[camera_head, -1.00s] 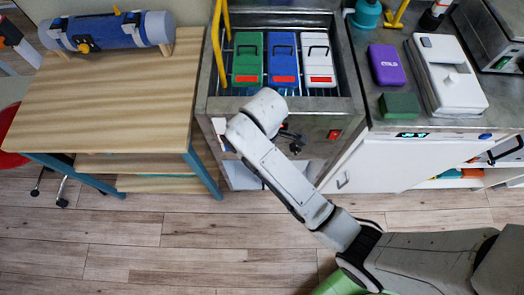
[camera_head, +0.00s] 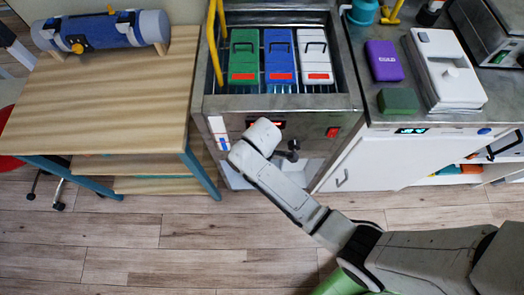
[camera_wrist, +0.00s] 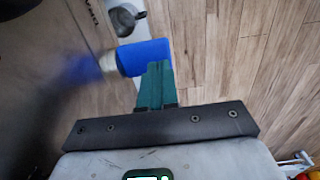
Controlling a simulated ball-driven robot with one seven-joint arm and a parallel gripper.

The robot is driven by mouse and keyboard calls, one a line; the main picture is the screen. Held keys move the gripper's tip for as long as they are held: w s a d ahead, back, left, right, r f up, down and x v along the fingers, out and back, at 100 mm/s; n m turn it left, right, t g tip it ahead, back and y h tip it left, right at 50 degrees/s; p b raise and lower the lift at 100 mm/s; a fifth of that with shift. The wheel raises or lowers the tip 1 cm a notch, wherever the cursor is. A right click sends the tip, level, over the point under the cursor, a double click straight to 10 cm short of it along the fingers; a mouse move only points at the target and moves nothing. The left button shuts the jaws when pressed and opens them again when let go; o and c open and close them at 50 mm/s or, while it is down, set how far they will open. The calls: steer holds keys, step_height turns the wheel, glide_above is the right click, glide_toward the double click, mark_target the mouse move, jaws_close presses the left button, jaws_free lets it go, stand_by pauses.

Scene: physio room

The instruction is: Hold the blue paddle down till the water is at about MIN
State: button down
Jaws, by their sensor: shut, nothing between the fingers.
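The blue paddle (camera_wrist: 147,57) sticks out to the right from a pale collar beside the steel front in the wrist view. My gripper (camera_wrist: 160,66) is shut and empty, and its teal fingertips overlap the paddle's near edge. Contact or pressing cannot be told. In the head view my arm hides the gripper and the paddle. The steel tank (camera_head: 348,102) holds green (camera_head: 244,55), blue (camera_head: 279,55) and white (camera_head: 313,55) packs. A narrow gauge (camera_head: 221,135) with white, blue and red parts is on its front left. The water level and MIN mark are too small to read.
A wooden table (camera_head: 110,90) stands left of the tank. Open floor (camera_head: 120,245) lies in front.

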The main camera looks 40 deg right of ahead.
steer(key=shift+f, duration=0.95)
steer(key=shift+s+a+f+t+h, duration=0.15)
steer(key=shift+s+f+t+h, duration=0.25)
steer(key=shift+f+t+h, duration=0.15)
steer(key=shift+s+a+f+t+h+b, duration=0.1)
steer(key=shift+f+t+h+b, duration=0.4)
steer(key=shift+t, duration=0.35)
steer(key=shift+f, duration=0.1)
stand_by(5.5)
